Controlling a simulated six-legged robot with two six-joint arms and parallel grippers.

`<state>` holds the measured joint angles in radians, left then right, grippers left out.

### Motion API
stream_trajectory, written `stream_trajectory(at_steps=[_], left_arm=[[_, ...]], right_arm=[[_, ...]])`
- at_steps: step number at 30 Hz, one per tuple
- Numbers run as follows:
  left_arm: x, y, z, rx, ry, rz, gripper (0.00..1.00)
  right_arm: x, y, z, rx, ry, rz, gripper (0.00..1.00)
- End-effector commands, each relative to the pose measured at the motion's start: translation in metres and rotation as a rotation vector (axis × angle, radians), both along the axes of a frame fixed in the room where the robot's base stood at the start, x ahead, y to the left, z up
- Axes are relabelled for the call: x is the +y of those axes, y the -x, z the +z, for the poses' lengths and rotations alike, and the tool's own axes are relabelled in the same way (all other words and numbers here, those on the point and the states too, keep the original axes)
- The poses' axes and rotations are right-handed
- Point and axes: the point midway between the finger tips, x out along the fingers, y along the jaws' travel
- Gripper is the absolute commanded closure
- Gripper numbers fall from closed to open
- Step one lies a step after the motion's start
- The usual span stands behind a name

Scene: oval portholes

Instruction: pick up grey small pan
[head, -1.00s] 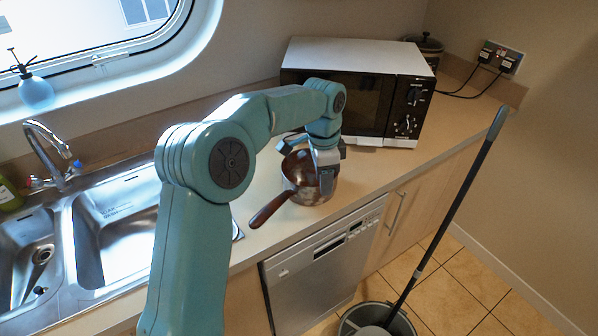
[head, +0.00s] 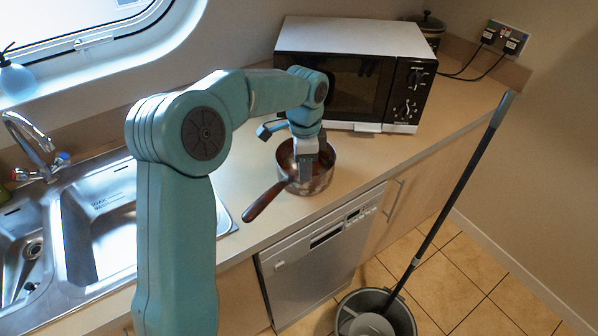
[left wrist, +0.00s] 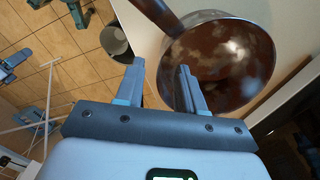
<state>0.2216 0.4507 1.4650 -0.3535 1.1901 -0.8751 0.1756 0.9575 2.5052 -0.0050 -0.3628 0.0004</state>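The small pan (head: 318,183) stands on the counter in front of the microwave. It has a grey, brown-patched outside, a brown inside and a brown handle pointing to the front left. It also shows in the left wrist view (left wrist: 228,62). My left gripper (head: 308,166) is down at the pan, its fingers hiding part of the bowl and rim. In the left wrist view my left gripper (left wrist: 160,88) has its fingers apart, one over the pan's near side and one outside it. I cannot tell whether either finger touches it. My right gripper is not in view.
The microwave (head: 352,70) stands close behind the pan. A metal sink (head: 95,225) with a tap (head: 32,140) lies to the left. The dishwasher (head: 318,250) is below the counter edge. A mop (head: 450,205) stands in a bucket (head: 400,318) on the floor.

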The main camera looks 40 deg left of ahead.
Motion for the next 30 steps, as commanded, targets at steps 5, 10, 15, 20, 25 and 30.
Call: stream_trajectory(at_steps=[5,10,15,20,25,30], left_arm=[[-0.004,-0.005,-0.024,0.006,0.001,-0.002,0.62],[-0.004,-0.007,-0.048,0.004,0.000,-0.001,0.62],[-0.003,-0.008,-0.052,0.001,0.000,-0.001,0.62],[-0.003,-0.008,-0.052,0.001,0.000,-0.001,0.81],[-0.003,-0.008,-0.051,0.001,0.000,-0.001,1.00],[-0.004,-0.007,-0.051,0.002,0.001,-0.001,1.00]], right_arm=[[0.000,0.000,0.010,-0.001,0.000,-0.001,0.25],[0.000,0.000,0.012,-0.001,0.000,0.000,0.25],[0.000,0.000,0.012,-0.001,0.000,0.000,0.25],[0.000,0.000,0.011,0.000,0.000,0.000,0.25],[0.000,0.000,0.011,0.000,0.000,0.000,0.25],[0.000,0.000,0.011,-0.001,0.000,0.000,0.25]])
